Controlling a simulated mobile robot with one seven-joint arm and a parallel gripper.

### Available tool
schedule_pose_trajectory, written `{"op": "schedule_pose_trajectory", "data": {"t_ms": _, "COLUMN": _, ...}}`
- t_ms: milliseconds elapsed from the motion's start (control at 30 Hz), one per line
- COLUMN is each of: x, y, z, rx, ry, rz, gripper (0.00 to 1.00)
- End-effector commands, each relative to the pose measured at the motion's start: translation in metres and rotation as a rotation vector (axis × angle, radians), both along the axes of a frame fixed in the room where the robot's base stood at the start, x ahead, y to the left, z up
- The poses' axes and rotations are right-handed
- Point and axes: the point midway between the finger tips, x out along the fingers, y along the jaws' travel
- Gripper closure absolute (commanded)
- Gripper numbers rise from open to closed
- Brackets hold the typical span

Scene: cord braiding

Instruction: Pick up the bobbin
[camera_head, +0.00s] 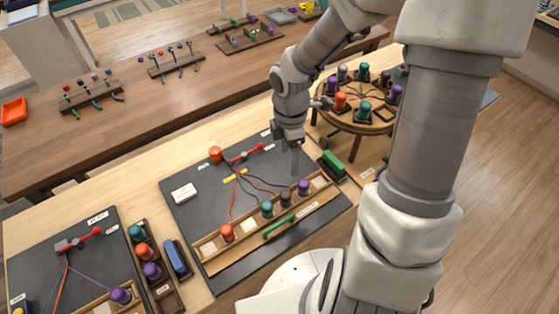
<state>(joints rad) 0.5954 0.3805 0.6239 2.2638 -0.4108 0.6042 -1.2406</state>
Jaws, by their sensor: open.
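My gripper (296,168) hangs above the black board (207,178), pointing down, its jaws open and apparently empty. Below it a wooden rack (258,236) holds a row of bobbins: an orange-red bobbin (227,232) at the left, a teal bobbin (267,208), a dark bobbin (285,200), and a purple bobbin (303,187) to the right. The fingertips appear just behind and above the purple bobbin, apart from it. Coloured cords run from the bobbins to a red clamp (246,153) at the board's back. The view does not show which bobbin is meant.
A round wooden stand (347,121) with several bobbins stands behind right. A green brush-like piece (332,164) lies near the board's right edge. A second board (35,262) and a bobbin tray (165,296) are at left. My arm hides the right side.

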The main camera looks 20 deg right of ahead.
Motion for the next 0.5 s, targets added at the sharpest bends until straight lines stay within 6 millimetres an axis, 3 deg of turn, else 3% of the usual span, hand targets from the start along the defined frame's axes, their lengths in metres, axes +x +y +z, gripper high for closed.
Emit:
{"op": "schedule_pose_trajectory", "data": {"t_ms": 167, "x": 0.002, "y": 0.001, "z": -0.016, "rx": 0.012, "ry": 0.002, "rz": 0.054, "gripper": 0.21}}
{"op": "schedule_pose_trajectory", "data": {"t_ms": 500, "x": 0.001, "y": 0.002, "z": -0.089, "rx": 0.012, "ry": 0.005, "rz": 0.052, "gripper": 0.21}}
